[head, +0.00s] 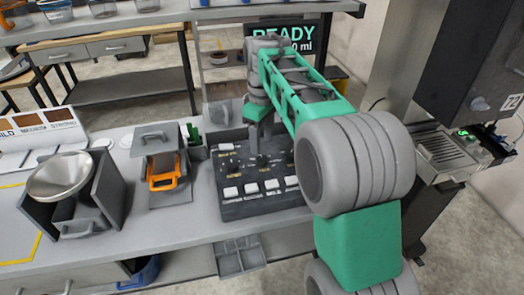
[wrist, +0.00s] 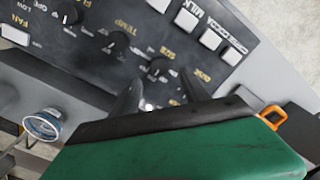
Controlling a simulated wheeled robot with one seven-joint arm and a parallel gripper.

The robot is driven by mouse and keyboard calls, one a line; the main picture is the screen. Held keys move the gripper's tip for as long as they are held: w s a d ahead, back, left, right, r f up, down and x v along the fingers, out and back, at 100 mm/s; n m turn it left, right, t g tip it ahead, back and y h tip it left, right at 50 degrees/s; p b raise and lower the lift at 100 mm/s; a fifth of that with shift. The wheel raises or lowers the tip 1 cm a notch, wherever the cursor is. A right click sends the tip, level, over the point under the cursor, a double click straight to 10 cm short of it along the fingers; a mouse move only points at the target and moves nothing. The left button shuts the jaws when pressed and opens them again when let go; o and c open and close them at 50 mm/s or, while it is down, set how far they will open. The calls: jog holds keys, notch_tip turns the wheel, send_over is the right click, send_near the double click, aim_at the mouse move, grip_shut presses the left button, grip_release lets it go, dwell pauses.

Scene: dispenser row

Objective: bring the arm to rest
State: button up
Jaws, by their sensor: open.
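My gripper (head: 256,143) hangs from my green and grey arm over the dark control panel (head: 236,207) on the counter. In the wrist view its two dark fingers stand apart (wrist: 160,93) with nothing seen between them. They are close to the panel, which shows there with black knobs, white buttons and labels such as TEMP and MILK. I cannot tell whether the fingertips touch it. My forearm hides the panel's right side in the head view.
An orange-handled unit (head: 165,180) and a metal funnel (head: 59,176) stand left of the panel. A screen reading READY (head: 298,35) is behind my arm. A dark machine (head: 478,60) stands at right. The counter's front strip (head: 190,232) is clear.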

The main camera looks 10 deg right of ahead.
jog(key=shift+r, duration=0.85)
jog(key=shift+s, duration=0.15)
jog(key=s+m, duration=0.1)
jog(key=s, duration=0.2)
jog(key=s+m+t, duration=0.1)
jog(key=s, duration=0.2)
jog(key=s+f+m, duration=0.1)
jog(key=s+m, duration=0.1)
jog(key=s, duration=0.1)
jog(key=shift+s+f+t, duration=0.1)
jog(key=shift+t, duration=0.2)
jog(key=s+f+m+t, duration=0.1)
jog(key=s+f+m, duration=0.3)
jog(key=s+f, duration=0.3)
jog(key=s, duration=0.4)
jog(key=shift+f+m+t, duration=0.3)
jog(key=shift+m, duration=0.1)
